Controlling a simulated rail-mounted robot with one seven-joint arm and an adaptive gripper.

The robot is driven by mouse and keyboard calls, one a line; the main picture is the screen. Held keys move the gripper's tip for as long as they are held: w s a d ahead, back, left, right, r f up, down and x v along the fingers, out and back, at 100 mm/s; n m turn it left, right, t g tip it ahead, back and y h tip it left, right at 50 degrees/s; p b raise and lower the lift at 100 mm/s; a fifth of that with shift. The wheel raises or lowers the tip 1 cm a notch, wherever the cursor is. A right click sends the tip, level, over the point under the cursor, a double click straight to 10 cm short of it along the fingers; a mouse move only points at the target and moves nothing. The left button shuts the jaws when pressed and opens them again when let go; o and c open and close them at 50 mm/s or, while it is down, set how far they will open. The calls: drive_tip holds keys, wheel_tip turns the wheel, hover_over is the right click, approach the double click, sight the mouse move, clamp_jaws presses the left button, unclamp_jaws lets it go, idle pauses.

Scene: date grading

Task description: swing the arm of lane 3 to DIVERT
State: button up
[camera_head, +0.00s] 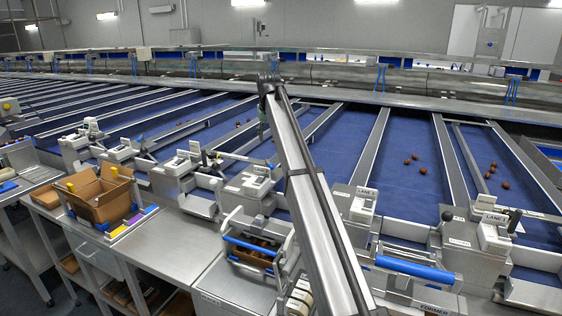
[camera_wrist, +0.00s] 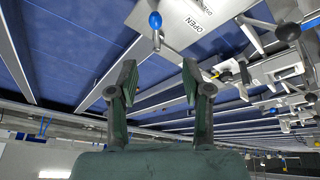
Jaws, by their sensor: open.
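A grey lane housing (camera_head: 258,182) stands left of the one marked LANE 2; its label is too small to read, so I cannot confirm it is lane 3. A pale bar (camera_head: 238,157) lies near its top, and I cannot tell which setting it marks. My gripper (camera_wrist: 157,82) is open and empty in the wrist view, above the blue belts. A lever with a blue knob (camera_wrist: 155,20) rises beside a plate marked OPEN (camera_wrist: 197,18), beyond the fingertips and apart from them. My arm hides part of the lanes in the head view.
The LANE 2 housing (camera_head: 353,203) and LANE 1 housing (camera_head: 491,232) stand to the right. A cardboard box (camera_head: 98,195) stands on the left bench. Dates (camera_head: 421,169) lie on the belts. The middle steel bench top (camera_head: 165,250) is clear.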

drive_tip(key=p, duration=0.5)
approach(271, 165)
drive_tip(key=x, duration=0.9)
drive_tip(key=shift+w, duration=0.25)
drive_tip(key=shift+b, duration=0.3)
clamp_jaws()
